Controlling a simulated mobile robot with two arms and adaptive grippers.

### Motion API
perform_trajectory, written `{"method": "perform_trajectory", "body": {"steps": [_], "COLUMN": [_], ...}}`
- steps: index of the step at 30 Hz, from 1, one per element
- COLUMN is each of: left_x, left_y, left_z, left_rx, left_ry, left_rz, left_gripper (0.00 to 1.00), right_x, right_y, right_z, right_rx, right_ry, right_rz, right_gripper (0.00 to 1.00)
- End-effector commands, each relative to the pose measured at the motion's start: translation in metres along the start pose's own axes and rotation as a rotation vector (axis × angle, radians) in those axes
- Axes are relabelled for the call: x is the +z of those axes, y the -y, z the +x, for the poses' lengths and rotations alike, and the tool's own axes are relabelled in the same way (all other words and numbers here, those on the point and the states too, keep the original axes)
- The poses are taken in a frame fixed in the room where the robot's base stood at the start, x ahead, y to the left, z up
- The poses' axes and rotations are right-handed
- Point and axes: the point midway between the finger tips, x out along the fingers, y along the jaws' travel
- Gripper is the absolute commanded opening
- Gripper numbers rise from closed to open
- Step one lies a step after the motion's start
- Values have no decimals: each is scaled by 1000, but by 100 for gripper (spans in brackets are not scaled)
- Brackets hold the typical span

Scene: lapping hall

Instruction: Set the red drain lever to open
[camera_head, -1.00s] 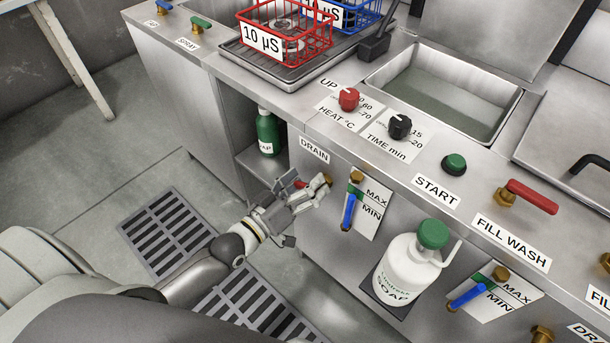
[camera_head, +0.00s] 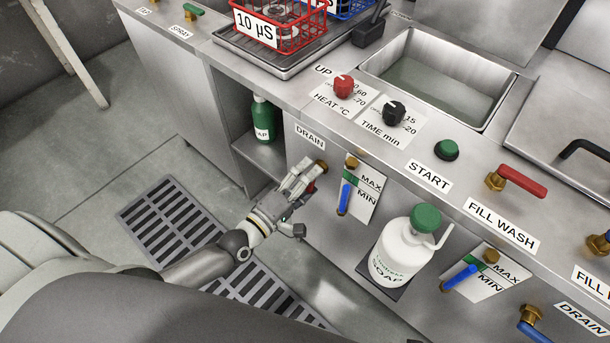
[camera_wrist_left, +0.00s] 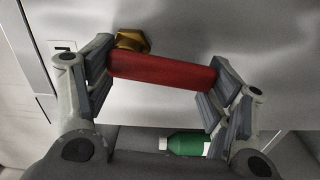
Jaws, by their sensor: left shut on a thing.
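The red drain lever (camera_head: 311,187) sits below the DRAIN label (camera_head: 310,137) on the cabinet front, on a brass valve fitting (camera_head: 320,167). In the head view it points steeply down from the fitting and is mostly hidden by my left gripper (camera_head: 299,182). In the left wrist view the red lever (camera_wrist_left: 160,72) lies between the two finger pads of my left gripper (camera_wrist_left: 164,78), which is shut on it. The brass nut (camera_wrist_left: 132,40) shows beside the lever's left end. My right gripper is not in view.
A blue-handled level gauge (camera_head: 345,198) is just right of the drain valve. A white soap jug (camera_head: 401,248) stands further right. A green bottle (camera_head: 264,118) stands in the open shelf to the left. Floor grates (camera_head: 170,222) lie below.

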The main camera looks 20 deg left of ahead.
Motion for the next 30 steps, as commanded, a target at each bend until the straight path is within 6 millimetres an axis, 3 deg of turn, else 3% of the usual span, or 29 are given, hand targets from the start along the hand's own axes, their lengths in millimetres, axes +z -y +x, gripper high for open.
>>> {"method": "perform_trajectory", "body": {"steps": [9,26,27,30], "left_x": [3,5,5,5], "left_y": [1,1,1,1], "left_z": [0,0,0,0], "left_rx": [2,1,1,1], "left_ry": [-1,-1,-1,-1], "left_rz": [-124,-159,-159,-156], "left_gripper": [32,32,80,93], "right_x": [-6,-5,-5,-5], "right_y": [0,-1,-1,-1], "right_z": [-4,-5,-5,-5], "right_rx": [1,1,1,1], "right_ry": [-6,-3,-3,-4], "right_rz": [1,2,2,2], "right_gripper": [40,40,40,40]}}
